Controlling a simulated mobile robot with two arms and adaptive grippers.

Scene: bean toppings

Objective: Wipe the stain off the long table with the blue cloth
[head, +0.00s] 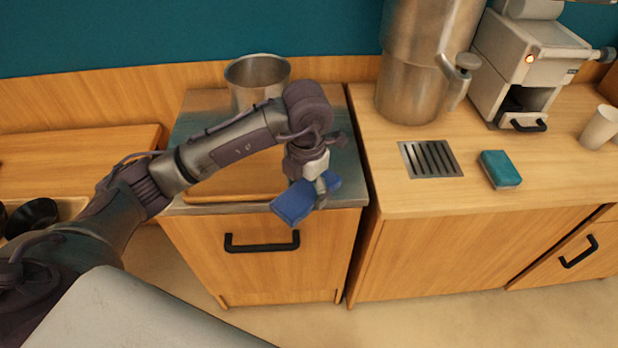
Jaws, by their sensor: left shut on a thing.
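The blue cloth (294,203) is a folded blue piece, held tilted in front of the metal-topped cabinet's front edge. My left gripper (318,190) is shut on the blue cloth, and its fingers hide part of it. The arm comes in from the left and crosses over the cabinet. The wooden counter (402,198) on the right has a light wood top; I cannot tell whether it is the long table. I see no clear stain. My right gripper is not in view.
A metal pot (257,75) stands at the back of the metal-topped cabinet. On the right counter are a large metal dispenser (408,85), a drain grate (430,159), a teal sponge (500,169), a grey machine (530,55) and a white cup (600,127).

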